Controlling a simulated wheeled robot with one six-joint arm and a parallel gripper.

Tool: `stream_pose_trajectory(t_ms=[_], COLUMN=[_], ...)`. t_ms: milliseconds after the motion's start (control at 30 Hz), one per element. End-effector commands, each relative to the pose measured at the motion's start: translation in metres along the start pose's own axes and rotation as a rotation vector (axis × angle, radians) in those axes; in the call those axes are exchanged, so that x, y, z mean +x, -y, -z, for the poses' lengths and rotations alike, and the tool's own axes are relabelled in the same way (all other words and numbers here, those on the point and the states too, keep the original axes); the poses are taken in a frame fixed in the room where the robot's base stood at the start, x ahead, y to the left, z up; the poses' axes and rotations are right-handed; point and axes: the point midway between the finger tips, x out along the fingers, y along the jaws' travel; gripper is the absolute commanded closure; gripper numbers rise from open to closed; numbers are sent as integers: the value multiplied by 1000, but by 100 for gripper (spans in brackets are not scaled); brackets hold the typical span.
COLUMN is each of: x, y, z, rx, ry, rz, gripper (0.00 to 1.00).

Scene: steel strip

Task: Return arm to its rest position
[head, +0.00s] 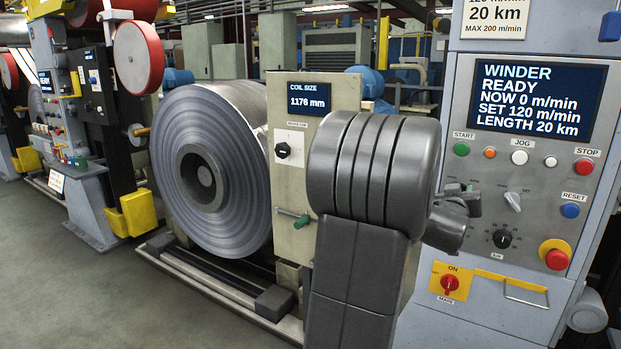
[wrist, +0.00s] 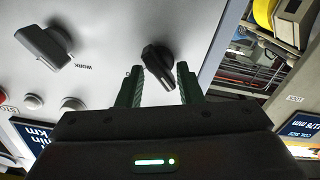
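My arm stands in the middle of the head view, its grey links raised in front of the winder. My gripper (wrist: 158,78) is open, with two green fingers apart in the wrist view. A black knob (wrist: 158,65) on the pale panel shows between the fingertips; I see no grip on it, and how far off it is I cannot tell. In the head view my gripper (head: 463,189) is at the left side of the winder panel (head: 470,150), partly hidden by my arm.
The winder screen (head: 538,98) reads READY, now 0 m/min, set 120. An emergency stop (head: 555,254) and a yellow handle (head: 512,285) project from the panel. The coil (head: 212,170) and the coil size cabinet (head: 310,170) stand left. The floor (head: 60,285) is clear at lower left.

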Motion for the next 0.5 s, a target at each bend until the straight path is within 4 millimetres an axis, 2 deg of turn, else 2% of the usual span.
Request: stream_pose_trajectory(t_ms=[233,500], x=[0,0], y=[-1,-1], z=[0,0], rx=[149,207], ry=[1,-1], rz=[0,0], gripper=[67,67])
